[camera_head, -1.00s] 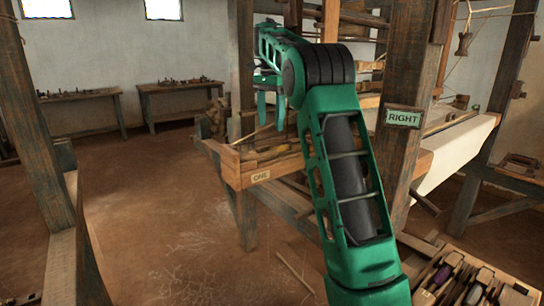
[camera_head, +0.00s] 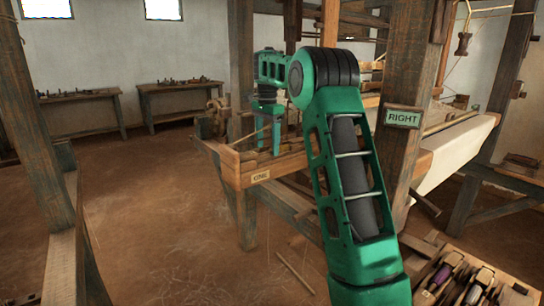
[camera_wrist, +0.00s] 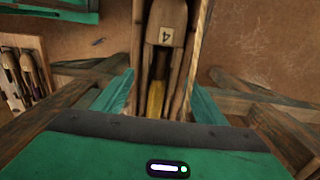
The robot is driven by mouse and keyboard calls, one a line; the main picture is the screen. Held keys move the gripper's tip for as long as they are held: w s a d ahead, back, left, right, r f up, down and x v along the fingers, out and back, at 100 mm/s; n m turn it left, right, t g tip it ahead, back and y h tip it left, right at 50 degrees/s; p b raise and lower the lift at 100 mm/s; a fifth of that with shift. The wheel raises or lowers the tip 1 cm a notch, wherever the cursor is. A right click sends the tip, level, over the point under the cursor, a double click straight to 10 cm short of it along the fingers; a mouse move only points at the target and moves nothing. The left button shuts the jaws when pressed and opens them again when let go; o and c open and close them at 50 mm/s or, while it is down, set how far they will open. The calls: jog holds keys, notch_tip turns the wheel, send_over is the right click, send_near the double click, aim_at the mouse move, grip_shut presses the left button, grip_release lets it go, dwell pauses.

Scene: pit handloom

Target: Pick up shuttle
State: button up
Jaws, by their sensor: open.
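A wooden shuttle (camera_wrist: 165,38) marked "4", with a dark slot and a yellow yarn bobbin (camera_wrist: 156,98), lies in a narrow wooden trough in the wrist view. My gripper (camera_wrist: 160,100) is open, with one green finger on each side of the shuttle's line. I cannot tell whether the fingers touch it. In the head view my gripper (camera_head: 268,135) points down over the wooden shuttle box (camera_head: 232,168) labelled "ONE". There the shuttle is mostly hidden behind the fingers and the box's front wall.
A post (camera_head: 400,100) with a "RIGHT" sign stands close beside my arm. A crate of several shuttles (camera_head: 425,298) is at the lower right. White cloth (camera_head: 455,150) stretches on the loom. A cord (camera_wrist: 199,45) runs close beside the shuttle. The floor at left is open.

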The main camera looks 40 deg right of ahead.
jog(key=shift+f, duration=0.8)
jog(key=shift+c, duration=0.3)
jog(key=c, duration=1.3)
jog(key=shift+o, duration=0.2)
jog(key=shift+r, duration=0.1)
notch_tip(320, 180, up, 10)
